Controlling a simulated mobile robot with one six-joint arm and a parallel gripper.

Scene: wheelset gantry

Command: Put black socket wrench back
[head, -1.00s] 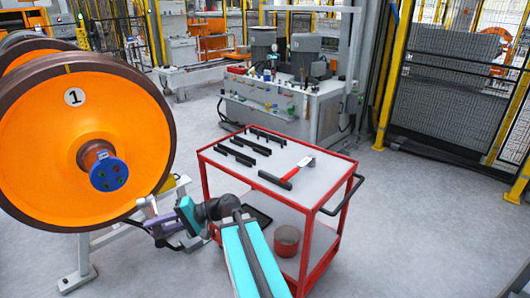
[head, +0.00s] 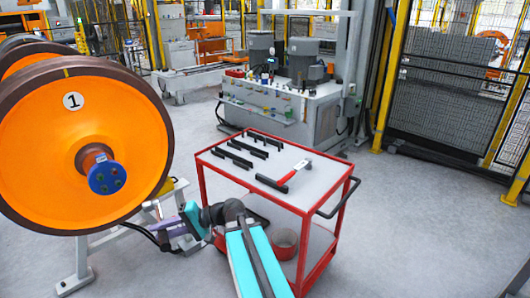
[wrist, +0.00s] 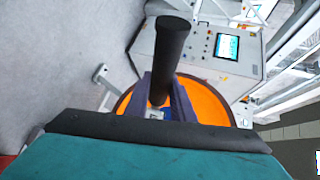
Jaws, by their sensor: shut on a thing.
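My gripper (wrist: 165,98), with purple fingers, is shut on the black socket wrench (wrist: 172,50), which shows as a thick black cylinder in the wrist view. Its far end is hidden behind the fingers. In the head view my gripper (head: 172,238) is low, left of the red tool cart (head: 318,188) and below the orange wheel. I cannot make out the wrench clearly there. On the cart's grey top, several black bars (head: 242,150) lie at the back left.
The orange wheel (head: 50,130) with its blue hub (head: 107,177) stands close on the left. A round red container (head: 284,243) sits on the cart's lower shelf. A grey machine bench (head: 285,105) stands behind. The floor right of the cart (head: 420,230) is clear.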

